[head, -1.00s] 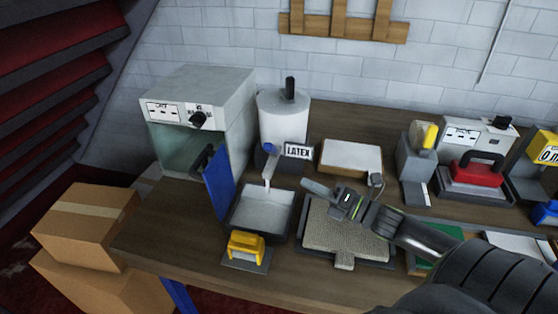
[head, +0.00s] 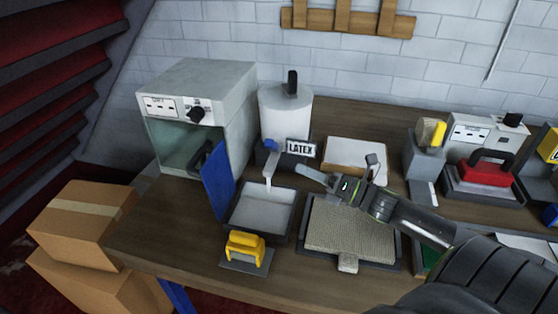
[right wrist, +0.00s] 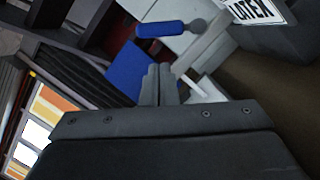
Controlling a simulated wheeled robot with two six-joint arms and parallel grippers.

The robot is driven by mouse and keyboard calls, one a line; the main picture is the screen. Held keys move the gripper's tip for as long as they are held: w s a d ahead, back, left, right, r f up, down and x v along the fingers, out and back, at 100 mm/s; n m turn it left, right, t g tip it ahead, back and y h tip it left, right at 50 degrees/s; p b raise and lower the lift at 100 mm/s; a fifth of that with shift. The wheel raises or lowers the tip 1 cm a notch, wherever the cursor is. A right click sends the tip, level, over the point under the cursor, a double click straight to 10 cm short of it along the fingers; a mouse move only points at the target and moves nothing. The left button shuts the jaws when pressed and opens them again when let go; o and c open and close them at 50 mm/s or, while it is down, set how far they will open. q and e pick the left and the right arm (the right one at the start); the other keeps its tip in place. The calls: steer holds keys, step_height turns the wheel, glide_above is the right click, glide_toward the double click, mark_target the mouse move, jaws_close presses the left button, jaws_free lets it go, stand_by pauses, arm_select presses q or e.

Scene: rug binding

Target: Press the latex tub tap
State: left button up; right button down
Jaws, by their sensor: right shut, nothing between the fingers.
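The white latex tub (head: 286,112) stands on the bench against the wall, with a LATEX label (head: 300,147). Its tap has a blue handle (head: 271,145) and a pale spout, with a white stream running down into a dark-rimmed tray (head: 236,228) of white liquid. My right gripper (head: 302,170) is shut and empty, just right of the spout and below the label. In the right wrist view the blue tap handle (right wrist: 160,29) lies beyond the shut fingertips (right wrist: 158,78), apart from them. My left gripper is not in view.
A grey cabinet (head: 235,85) with an open blue door (head: 217,180) stands left of the tub. A yellow-handled tool (head: 245,246) sits before the tray. A woven rug piece (head: 350,235) lies in a tray under my right arm. A red press (head: 484,172) stands at right.

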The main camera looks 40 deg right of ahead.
mark_target(272, 146)
steer(key=p+x, duration=0.2)
steer(key=x, duration=0.5)
steer(key=shift+w+a, duration=0.2)
stand_by(0.4)
